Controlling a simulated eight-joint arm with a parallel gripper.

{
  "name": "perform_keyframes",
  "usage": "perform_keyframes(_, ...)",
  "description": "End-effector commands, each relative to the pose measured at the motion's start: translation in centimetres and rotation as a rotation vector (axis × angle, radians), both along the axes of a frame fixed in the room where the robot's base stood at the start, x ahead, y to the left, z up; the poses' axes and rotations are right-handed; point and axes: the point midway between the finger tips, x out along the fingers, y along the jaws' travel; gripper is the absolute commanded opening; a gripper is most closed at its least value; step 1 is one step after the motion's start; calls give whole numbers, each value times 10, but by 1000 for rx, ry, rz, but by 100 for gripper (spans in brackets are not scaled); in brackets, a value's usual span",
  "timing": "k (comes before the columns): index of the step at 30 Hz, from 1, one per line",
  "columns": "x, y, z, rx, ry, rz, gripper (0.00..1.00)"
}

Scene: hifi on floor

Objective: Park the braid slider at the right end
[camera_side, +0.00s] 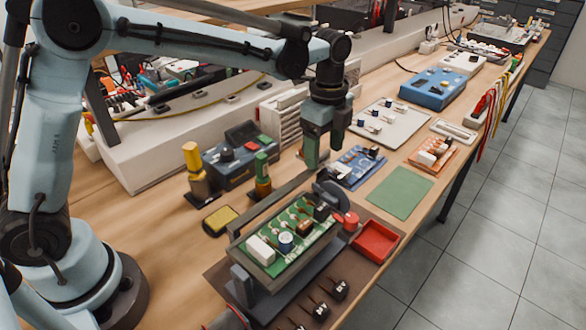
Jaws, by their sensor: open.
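A green circuit board (290,243) with several parts sits in a dark tilted frame (238,232) on a brown mat. A dark round piece (328,193) and a red round piece (351,221) sit at the frame's right end. I cannot tell for certain which piece is the braid slider. My gripper (312,164) points down above and behind the frame's right end. It is open. Its fingers overlap in this view, and I see nothing held between them. Whether it touches the dark round piece is unclear.
A red tray (376,241) and a green mat (400,194) lie right of the frame. A yellow-topped holder (196,172), a green-topped holder (262,176) and a yellow sponge (220,220) stand left and behind. Several small dark labelled blocks (341,289) lie in front.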

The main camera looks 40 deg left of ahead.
Motion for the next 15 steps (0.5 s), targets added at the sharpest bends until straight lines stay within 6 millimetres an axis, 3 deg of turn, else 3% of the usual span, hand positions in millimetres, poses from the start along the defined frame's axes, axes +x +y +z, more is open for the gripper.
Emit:
perform_keyframes(5,0,0,13,0,1,0,72)
perform_keyframes(15,0,0,73,0,0,0,72)
